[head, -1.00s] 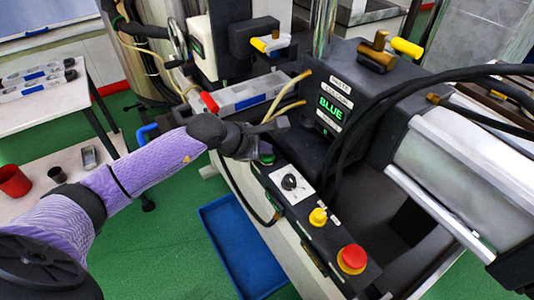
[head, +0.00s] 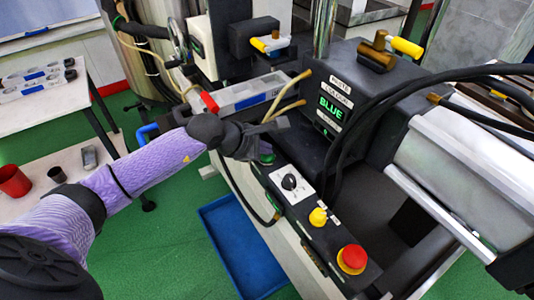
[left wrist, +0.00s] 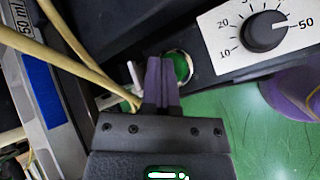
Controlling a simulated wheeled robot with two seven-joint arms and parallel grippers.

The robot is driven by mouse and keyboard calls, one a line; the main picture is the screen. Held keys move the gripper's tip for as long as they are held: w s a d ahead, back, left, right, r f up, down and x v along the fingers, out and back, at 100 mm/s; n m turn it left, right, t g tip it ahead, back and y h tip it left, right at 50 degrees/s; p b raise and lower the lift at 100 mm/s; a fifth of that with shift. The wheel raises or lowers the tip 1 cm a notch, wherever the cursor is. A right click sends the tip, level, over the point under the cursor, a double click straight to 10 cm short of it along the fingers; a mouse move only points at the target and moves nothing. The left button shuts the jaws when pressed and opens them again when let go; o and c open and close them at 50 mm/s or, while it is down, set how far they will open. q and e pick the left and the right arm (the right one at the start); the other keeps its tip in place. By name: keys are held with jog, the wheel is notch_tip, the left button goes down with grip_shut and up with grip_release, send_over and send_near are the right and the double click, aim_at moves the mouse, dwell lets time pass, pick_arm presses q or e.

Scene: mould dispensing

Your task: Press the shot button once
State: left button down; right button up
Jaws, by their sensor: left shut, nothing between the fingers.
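The green shot button (left wrist: 181,66) sits in a metal ring on the black control panel. In the left wrist view, my left gripper (left wrist: 163,62) is shut and empty. Its fingertips overlap the left part of the button, and I cannot tell whether they touch it. In the head view, my left gripper (head: 266,146) is at the far end of the panel, above the button, with only a bit of green (head: 267,159) showing below it. My right gripper is not in view.
A dial (head: 290,182), a yellow knob (head: 318,217) and a red button (head: 352,259) line the panel. A blue tray (head: 240,255) is on the green floor.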

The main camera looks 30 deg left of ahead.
aim_at(264, 157)
pick_arm(q)
jog(key=shift+f+b, duration=0.35)
jog(key=shift+f, duration=0.1)
jog(key=shift+s, duration=0.1)
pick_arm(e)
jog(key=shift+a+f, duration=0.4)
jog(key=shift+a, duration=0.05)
pick_arm(q)
jog(key=shift+r, duration=0.1)
jog(key=shift+r+p, duration=0.35)
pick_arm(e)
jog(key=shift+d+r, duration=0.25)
pick_arm(q)
notch_tip(264, 157, up, 6)
jog(key=p, duration=0.4)
jog(key=shift+r+p, duration=0.15)
jog(key=shift+p, duration=0.2)
jog(key=shift+f, duration=0.2)
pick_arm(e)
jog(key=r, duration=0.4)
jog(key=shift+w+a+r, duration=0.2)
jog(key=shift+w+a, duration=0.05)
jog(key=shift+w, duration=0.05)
